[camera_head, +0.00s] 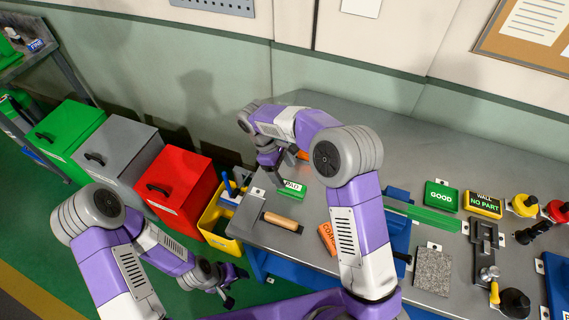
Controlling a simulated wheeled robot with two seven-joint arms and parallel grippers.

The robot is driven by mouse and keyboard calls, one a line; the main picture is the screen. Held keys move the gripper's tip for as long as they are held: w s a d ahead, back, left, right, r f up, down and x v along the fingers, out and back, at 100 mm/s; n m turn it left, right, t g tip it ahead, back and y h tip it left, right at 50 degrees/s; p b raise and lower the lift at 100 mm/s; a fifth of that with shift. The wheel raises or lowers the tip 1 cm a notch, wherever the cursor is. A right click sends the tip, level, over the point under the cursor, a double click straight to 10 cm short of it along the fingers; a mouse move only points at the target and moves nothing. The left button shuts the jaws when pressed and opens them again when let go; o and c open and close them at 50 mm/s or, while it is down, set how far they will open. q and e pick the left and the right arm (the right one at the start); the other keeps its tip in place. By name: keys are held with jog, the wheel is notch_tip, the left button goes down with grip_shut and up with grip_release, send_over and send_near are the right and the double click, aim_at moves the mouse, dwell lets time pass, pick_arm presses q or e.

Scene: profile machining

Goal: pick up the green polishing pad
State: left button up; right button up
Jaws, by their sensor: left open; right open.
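The green pad (291,188) with a white label lies at the left part of the grey workbench (325,110). Its lettering is partly hidden and hard to read. My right gripper (273,176) is open, pointing down just left of and close to the pad. I cannot tell whether it touches the pad. My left gripper (228,291) is open and empty, low beside the bench's left front, away from the pad.
A wooden-handled tool (282,221) and an orange pad (327,239) lie nearer the front. A green "GOOD" block (441,196), a yellow sign block (483,204) and a clamp fixture (486,245) stand right. A yellow bin (213,222) and red box (182,189) stand left.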

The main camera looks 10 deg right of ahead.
aim_at(291, 185)
jog(key=shift+d+f, duration=0.1)
jog(key=shift+s+d+f, duration=0.25)
jog(key=shift+s+f, duration=0.35)
jog(key=shift+s, duration=0.2)
jog(key=x, duration=0.5)
jog(key=shift+w+f, duration=0.25)
jog(key=c, duration=1.1)
jog(key=shift+r, duration=5.05)
jog(key=shift+c, duration=0.2)
